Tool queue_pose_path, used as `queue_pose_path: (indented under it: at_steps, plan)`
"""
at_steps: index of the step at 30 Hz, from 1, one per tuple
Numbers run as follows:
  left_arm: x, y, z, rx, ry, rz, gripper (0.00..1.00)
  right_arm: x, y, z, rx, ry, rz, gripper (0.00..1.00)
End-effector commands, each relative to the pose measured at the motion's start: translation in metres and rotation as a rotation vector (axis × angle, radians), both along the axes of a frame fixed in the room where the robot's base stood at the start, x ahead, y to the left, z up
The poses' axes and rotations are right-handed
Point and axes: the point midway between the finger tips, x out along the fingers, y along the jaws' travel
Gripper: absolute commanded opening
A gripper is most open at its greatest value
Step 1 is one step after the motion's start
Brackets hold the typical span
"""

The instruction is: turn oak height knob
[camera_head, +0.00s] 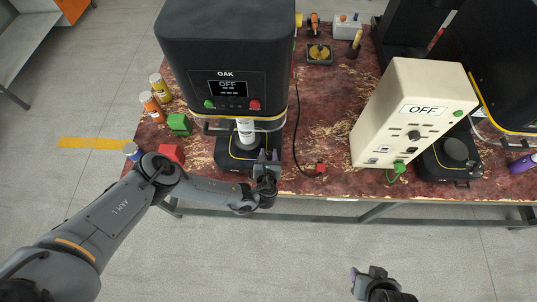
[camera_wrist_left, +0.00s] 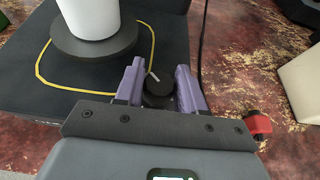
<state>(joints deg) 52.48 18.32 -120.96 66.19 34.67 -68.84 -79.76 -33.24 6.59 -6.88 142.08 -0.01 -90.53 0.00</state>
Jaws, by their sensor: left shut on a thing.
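The oak seamer (camera_head: 225,70) is a dark machine labelled OAK on the left half of the table, its small screen lit. Its height knob (camera_wrist_left: 158,90) is black and round with a pale pointer line, at the right front of the machine's base. My left gripper (camera_wrist_left: 160,88) is shut on the knob, with one purple finger on each side of it. In the head view my left gripper (camera_head: 267,165) covers the knob. A white can (camera_head: 246,131) stands on the machine's round plate. My right gripper (camera_head: 368,275) hangs in front of the table; its finger gap is unclear.
A cream box reading OFF (camera_head: 414,115) stands at the right beside another seamer. A red connector (camera_head: 320,168) lies on the table right of my left gripper. Green (camera_head: 179,124) and red (camera_head: 171,153) blocks and several cans sit at the left edge.

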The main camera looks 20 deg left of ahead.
Motion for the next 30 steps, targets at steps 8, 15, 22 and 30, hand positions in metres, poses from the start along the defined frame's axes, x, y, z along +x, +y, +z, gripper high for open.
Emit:
queue_pose_path:
  at_steps: [8, 15, 22, 30]
  plan:
    - [0.000, -0.001, 0.000, -0.001, 0.001, 0.081, 0.08, 0.000, -0.001, 0.003, -0.002, 0.000, 0.001, 0.43]
    - [0.000, -0.001, 0.000, -0.001, 0.001, 0.255, 0.08, 0.000, -0.002, 0.005, -0.008, 0.000, 0.006, 0.43]
    - [0.000, -0.002, -0.003, 0.000, 0.001, 0.472, 0.08, 0.000, -0.002, -0.003, -0.009, 0.000, 0.005, 0.43]
    - [0.000, -0.001, -0.006, 0.000, 0.002, 0.729, 0.08, 0.000, -0.001, -0.028, -0.007, -0.001, 0.004, 0.43]
